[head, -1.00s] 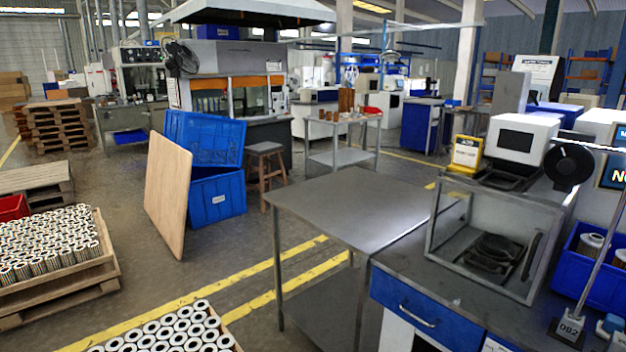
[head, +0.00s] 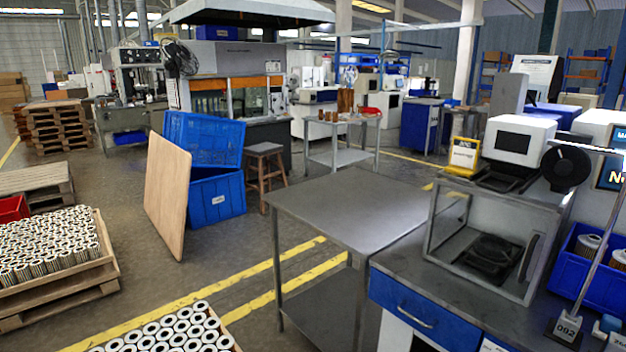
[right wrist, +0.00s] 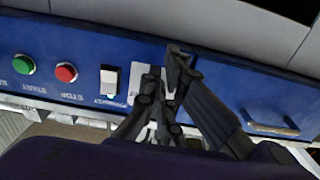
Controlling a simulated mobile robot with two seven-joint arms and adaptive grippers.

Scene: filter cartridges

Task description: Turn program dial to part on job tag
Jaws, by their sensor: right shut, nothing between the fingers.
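In the right wrist view a blue control panel (right wrist: 225,85) carries a green START button (right wrist: 24,64), a red STOP button (right wrist: 66,72) and a white switch (right wrist: 110,80) with a label under it. My right gripper (right wrist: 168,75) is shut and empty, its fingertips in front of the panel just right of the switch, over a pale label plate (right wrist: 138,82). The program dial cannot be made out; the fingers cover part of that area. I cannot tell whether the fingertips touch the panel. No job tag is readable. My left gripper is not in view.
A bar handle (right wrist: 272,125) sits on the panel to the right of my fingers. A blue bin (head: 590,285) holds cartridges. The grey table (head: 345,205) is bare.

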